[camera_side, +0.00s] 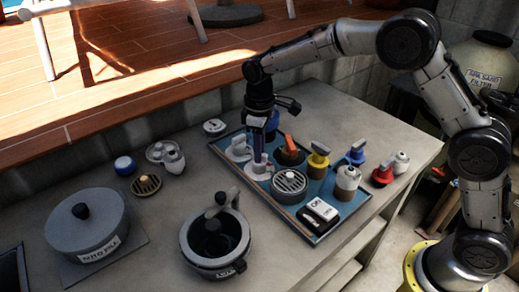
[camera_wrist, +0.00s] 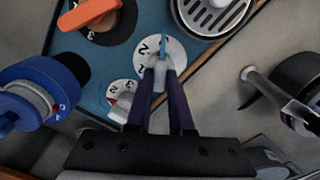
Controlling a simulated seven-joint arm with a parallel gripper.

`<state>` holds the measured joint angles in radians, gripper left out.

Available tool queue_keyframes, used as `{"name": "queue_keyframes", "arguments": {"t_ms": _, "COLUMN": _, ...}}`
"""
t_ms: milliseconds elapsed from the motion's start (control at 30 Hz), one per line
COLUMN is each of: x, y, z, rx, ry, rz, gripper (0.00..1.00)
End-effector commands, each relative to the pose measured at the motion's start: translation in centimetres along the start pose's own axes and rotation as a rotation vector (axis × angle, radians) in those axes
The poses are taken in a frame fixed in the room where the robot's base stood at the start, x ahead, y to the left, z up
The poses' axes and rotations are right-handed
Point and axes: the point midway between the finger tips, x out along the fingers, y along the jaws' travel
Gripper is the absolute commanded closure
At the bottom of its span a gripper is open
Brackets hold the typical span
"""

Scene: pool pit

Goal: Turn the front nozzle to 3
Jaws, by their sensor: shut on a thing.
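A white nozzle (camera_side: 258,173) with a round dial stands on the blue tray (camera_side: 232,152), near its left front edge. In the wrist view its white dial (camera_wrist: 176,52) shows a 2 to the left of a blue mark near the top; I see no clear 3. My gripper (camera_side: 258,158) points down onto this nozzle. In the wrist view my gripper (camera_wrist: 161,72) is shut on the nozzle's pale middle part, which the fingers partly hide. A second white nozzle (camera_side: 238,148) stands behind it; its smaller dial (camera_wrist: 121,87) also shows a 2.
A blue-capped part (camera_wrist: 45,90) lies left in the wrist view. A grey pot (camera_side: 215,240) stands in front.

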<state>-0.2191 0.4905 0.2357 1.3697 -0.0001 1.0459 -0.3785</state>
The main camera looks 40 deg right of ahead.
Motion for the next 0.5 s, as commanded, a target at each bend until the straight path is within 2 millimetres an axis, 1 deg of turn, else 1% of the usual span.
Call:
{"name": "queue_keyframes", "arguments": {"t_ms": 200, "x": 0.04, "y": -0.01, "z": 0.00, "rx": 0.059, "ry": -0.001, "rz": 0.000, "gripper": 1.00}}
{"name": "queue_keyframes", "arguments": {"t_ms": 500, "x": 0.04, "y": -0.01, "z": 0.00, "rx": 0.076, "ry": 0.000, "rz": 0.000, "gripper": 1.00}}
